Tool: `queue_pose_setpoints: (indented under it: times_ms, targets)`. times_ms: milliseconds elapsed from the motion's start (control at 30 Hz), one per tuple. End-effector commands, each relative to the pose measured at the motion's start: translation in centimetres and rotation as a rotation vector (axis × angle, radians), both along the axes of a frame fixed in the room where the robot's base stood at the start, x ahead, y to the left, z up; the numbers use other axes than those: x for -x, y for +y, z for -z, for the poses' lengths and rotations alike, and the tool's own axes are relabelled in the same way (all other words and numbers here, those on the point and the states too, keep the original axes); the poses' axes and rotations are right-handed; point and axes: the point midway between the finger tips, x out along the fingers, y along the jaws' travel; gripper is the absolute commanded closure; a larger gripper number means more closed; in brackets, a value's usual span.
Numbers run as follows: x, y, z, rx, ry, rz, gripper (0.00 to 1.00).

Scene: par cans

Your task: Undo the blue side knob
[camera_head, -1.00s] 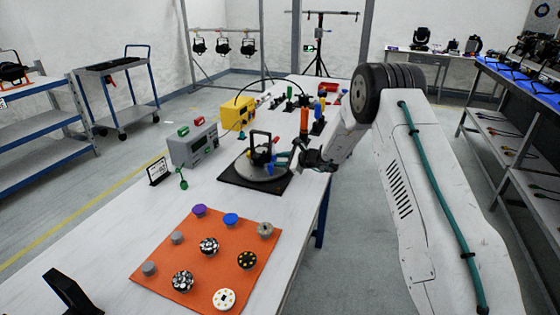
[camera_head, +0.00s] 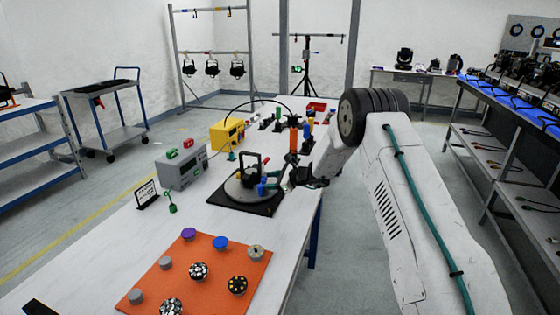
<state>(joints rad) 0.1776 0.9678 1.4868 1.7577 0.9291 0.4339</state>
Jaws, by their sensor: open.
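A black par can fixture (camera_head: 249,168) stands on a round grey turntable (camera_head: 236,190) set on a black square base. A small blue knob (camera_head: 261,189) shows low on its right side. A teal part (camera_head: 272,176) sticks out beside it, toward my gripper. My gripper (camera_head: 297,178) is open, just right of the fixture and level with its side. A narrow gap seems to lie between the gripper and the knob, but the small dark fingers make contact hard to judge.
An orange mat (camera_head: 184,286) in front holds several knobs and lamp discs, including a loose blue knob (camera_head: 221,243). A grey meter box (camera_head: 181,168) and yellow box (camera_head: 228,134) stand left and behind. Coloured-handled tools (camera_head: 293,138) stand behind my gripper.

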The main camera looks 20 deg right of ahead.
Motion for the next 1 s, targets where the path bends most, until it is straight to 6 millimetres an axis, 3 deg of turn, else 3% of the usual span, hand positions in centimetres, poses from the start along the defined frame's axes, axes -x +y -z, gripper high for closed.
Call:
queue_pose_setpoints:
  times_ms: [333, 700, 1000]
  targets:
    - [-0.3, -0.3, 0.0, -0.203, 0.281, 0.001, 0.5]
    - [3.8, -6.2, -3.1, -0.201, 0.275, 0.003, 0.5]
    - [6.7, -3.9, -8.0, -0.074, 0.215, -0.123, 0.5]
